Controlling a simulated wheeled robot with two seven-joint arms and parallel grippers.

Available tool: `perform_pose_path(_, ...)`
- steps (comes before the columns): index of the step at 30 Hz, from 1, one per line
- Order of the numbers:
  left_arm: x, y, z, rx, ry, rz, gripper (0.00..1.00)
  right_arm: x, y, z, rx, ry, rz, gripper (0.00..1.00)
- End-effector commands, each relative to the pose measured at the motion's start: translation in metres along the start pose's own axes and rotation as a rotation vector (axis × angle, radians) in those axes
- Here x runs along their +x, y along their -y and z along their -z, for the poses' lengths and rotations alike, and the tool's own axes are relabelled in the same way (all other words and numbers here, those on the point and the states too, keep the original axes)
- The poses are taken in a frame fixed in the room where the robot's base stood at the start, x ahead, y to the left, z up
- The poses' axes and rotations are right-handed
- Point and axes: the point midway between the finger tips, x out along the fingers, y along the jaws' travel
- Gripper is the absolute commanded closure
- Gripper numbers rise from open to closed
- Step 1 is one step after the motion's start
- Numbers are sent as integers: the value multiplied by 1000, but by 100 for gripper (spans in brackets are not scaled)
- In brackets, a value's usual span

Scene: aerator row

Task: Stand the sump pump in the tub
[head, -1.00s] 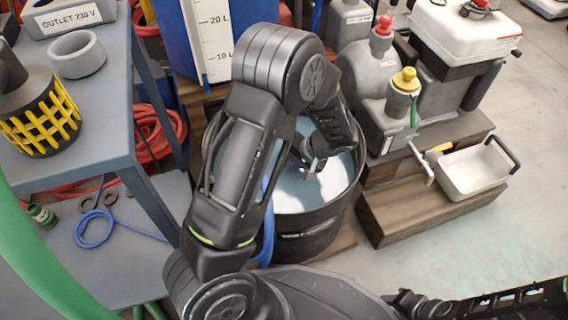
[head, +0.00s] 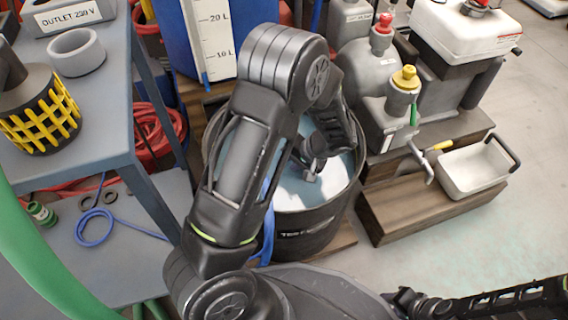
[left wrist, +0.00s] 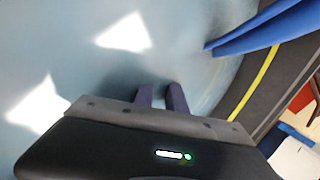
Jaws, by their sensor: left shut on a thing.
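A blue hose (head: 267,220) hangs over the tub's near side, and a blue band (left wrist: 262,32) reaches in over the rim. My right gripper is out of view.
A black cylinder with a yellow cage (head: 40,118) and a grey ring (head: 77,52) are on the left bench (head: 105,120). A wooden step (head: 400,212) with grey jugs (head: 375,110) and a white tray (head: 472,168) stands right of the tub.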

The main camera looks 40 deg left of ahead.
Motion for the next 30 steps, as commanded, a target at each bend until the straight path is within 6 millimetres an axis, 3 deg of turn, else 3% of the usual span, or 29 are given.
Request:
perform_pose_path(2, 0, 1, 1, -1, -2, 2, 100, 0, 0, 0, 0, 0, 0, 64)
perform_pose_path(3, 0, 1, 1, -1, -2, 2, 83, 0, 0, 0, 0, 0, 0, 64)
perform_pose_path(12, 0, 0, 0, 0, -1, 1, 59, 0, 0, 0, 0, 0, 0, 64)
perform_pose_path(22, -2, -1, -1, 1, 1, -1, 58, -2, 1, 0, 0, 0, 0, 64)
perform_pose_path(30, -40, 1, 1, 1, -2, -1, 58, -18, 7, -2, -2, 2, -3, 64)
